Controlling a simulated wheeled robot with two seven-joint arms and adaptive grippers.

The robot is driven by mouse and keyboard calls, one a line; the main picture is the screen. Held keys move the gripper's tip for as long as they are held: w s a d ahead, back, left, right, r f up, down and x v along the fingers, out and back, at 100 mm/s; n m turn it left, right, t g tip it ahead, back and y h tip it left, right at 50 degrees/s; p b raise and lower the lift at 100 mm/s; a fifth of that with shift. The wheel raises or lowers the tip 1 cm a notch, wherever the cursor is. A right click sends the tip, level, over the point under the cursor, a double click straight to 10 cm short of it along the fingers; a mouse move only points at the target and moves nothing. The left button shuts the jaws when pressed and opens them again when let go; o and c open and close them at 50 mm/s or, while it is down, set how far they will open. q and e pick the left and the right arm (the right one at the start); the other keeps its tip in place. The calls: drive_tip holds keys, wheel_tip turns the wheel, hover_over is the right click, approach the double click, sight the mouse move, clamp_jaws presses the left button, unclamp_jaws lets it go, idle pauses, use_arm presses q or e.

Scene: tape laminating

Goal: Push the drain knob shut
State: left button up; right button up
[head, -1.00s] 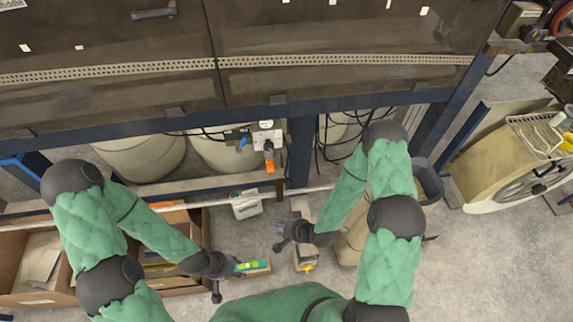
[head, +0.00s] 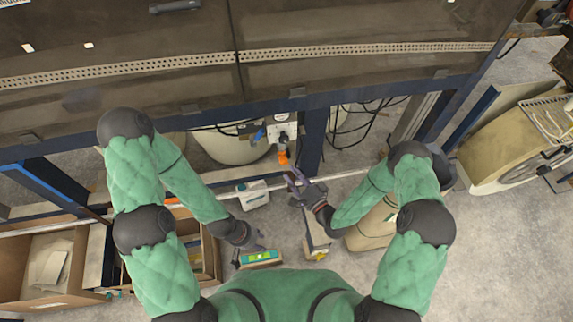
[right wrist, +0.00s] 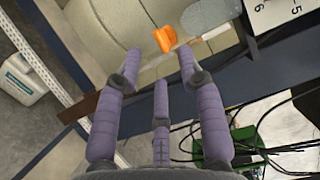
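An orange knob (head: 283,157) hangs below a small white control panel (head: 283,126) under the machine's frame, and I take it as the drain knob. It also shows in the right wrist view (right wrist: 163,40), beyond the fingertips. My right gripper (head: 297,182) is just below it in the head view, apart from it. In the right wrist view my right gripper (right wrist: 160,66) has its purple fingers spread, with nothing between them. My left gripper (head: 250,254) is low, by a yellow-green item (head: 260,257); whether it touches or grips it is unclear.
A blue handle (head: 258,135) sits left of the orange knob. Dark cables (head: 358,118) hang to the right. A pale rail (head: 340,176) runs across near my right gripper. A white box (head: 253,194) and open cardboard boxes (head: 60,262) lie to the left.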

sight(286, 163)
drive_tip(key=b+x, duration=0.1)
drive_tip(key=x, duration=0.4)
drive_tip(key=shift+w+a, duration=0.2)
drive_tip(key=shift+w, duration=0.05)
clamp_jaws()
